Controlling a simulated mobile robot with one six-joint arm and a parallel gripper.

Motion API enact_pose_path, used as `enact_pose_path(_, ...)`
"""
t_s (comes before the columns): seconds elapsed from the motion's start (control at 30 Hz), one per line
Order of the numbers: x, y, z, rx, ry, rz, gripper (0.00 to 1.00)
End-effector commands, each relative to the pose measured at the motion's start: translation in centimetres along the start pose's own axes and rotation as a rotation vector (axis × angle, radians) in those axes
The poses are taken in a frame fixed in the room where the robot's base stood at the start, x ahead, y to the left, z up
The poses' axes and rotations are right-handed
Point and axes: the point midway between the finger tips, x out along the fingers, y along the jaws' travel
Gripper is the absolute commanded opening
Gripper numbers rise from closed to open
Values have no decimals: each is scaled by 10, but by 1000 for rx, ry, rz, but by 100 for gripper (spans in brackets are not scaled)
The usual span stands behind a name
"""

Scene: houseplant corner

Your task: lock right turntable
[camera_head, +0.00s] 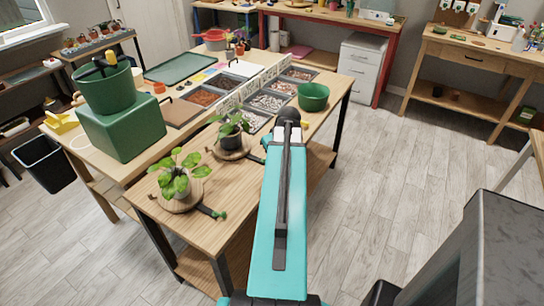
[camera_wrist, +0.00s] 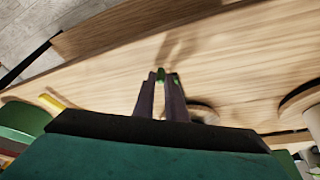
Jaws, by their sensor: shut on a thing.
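Two round wooden turntables with potted plants stand on the wooden table. The right turntable (camera_head: 233,155) has a dark lever (camera_head: 254,158) reaching toward my arm, its end hidden. The left turntable (camera_head: 180,204) has a dark lever with a green tip (camera_head: 219,215). In the wrist view, my gripper (camera_wrist: 164,79) is low over the table, its dark fingers close together on a small green piece, apparently the right lever's tip. The right turntable (camera_wrist: 207,112) shows partly behind the fingers; the left turntable (camera_wrist: 300,102) is at the right edge. In the head view my arm hides the fingers.
A green bowl (camera_head: 313,96) stands beyond my arm; it also shows in the wrist view (camera_wrist: 22,122). Trays of soil and pebbles (camera_head: 269,101) lie behind the turntables. A green box (camera_head: 122,127) stands at the left. The table's front strip is mostly clear.

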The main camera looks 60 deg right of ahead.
Motion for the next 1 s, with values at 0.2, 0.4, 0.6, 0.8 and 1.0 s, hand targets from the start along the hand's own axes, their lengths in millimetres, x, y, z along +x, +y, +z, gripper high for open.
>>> enact_pose_path(0.2,-2,-3,3,86,-1,39,0)
enact_pose_path(0.4,-2,-3,4,121,-2,55,0)
enact_pose_path(0.6,-2,-3,4,129,-2,57,0)
enact_pose_path(0.8,-2,-4,4,128,-3,55,0)
enact_pose_path(1.0,-2,-4,4,127,-2,54,30)
